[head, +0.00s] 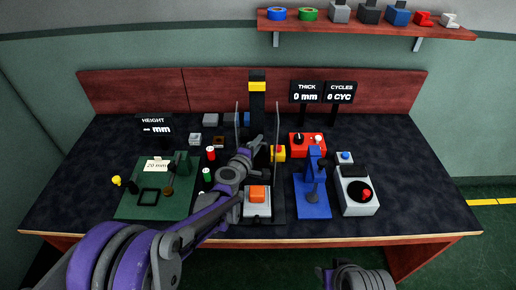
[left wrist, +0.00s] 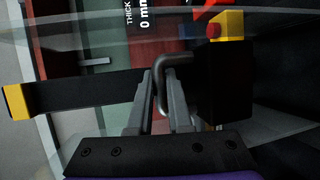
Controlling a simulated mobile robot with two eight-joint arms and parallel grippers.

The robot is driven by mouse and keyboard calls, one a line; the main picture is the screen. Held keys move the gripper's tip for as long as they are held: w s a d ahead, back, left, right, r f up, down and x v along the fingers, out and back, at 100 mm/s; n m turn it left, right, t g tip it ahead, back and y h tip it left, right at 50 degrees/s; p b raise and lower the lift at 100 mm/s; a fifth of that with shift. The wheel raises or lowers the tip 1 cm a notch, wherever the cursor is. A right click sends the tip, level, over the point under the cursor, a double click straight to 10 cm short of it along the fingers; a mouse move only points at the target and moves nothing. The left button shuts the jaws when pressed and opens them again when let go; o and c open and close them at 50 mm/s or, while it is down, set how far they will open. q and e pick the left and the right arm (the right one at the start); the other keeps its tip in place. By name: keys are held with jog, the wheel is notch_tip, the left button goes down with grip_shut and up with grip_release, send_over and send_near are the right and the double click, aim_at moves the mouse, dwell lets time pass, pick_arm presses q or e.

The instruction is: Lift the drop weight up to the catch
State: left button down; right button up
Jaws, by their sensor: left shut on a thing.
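My left gripper (head: 244,155) is shut between the clear guard panels of the drop tower (head: 257,105), a black column with a yellow band (head: 257,86) near its top. In the left wrist view the fingers (left wrist: 160,95) close on a grey loop handle (left wrist: 163,68). The handle joins a dark block, the drop weight (left wrist: 222,90). The column (left wrist: 85,91) and its yellow band (left wrist: 17,100) run to the left there. In the head view my gripper and arm hide the weight. My right gripper is out of view.
A grey box with an orange top (head: 258,194) stands in front of the tower. A yellow box with a red button (head: 278,153) is close on its right. A blue press (head: 314,190) stands farther right, a green fixture board (head: 152,200) left. Clear panels (head: 277,120) narrow the space.

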pick_arm(q)
notch_tip(320, 180, up, 15)
jog(key=p, duration=0.5)
jog(key=shift+w+f, duration=0.15)
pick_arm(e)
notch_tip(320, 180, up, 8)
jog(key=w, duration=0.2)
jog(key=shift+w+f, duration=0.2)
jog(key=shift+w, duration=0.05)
pick_arm(q)
jog(key=c, duration=0.8)
grip_release()
jog(key=shift+c, duration=0.2)
jog(key=shift+s, duration=0.2)
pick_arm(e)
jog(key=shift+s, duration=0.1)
pick_arm(q)
jog(key=v, duration=1)
jog(key=shift+s+a, duration=0.2)
jog(key=shift+s, duration=0.1)
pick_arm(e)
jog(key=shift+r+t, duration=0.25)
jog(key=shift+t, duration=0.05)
